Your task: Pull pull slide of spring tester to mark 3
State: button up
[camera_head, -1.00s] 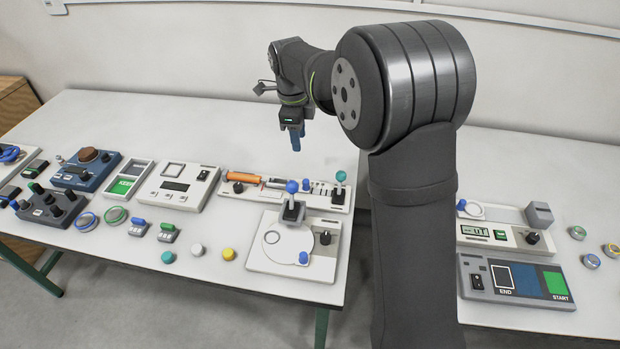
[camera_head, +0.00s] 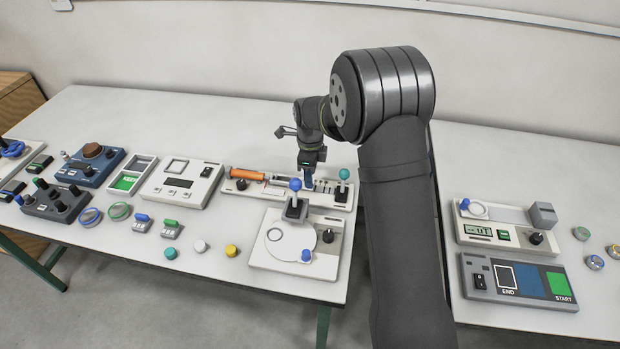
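The spring tester (camera_head: 230,192) is a long, low white device at the back of the left table. The pull slide is not clearly visible; the gripper and a blue ball knob partly cover that area.
A white device with a display (camera_head: 180,183) is to the left. A gap separates the right table with its devices (camera_head: 515,282).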

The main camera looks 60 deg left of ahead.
jog(key=shift+f, duration=1.25)
grip_shut()
jog(key=shift+w+d, duration=2.15)
grip_release()
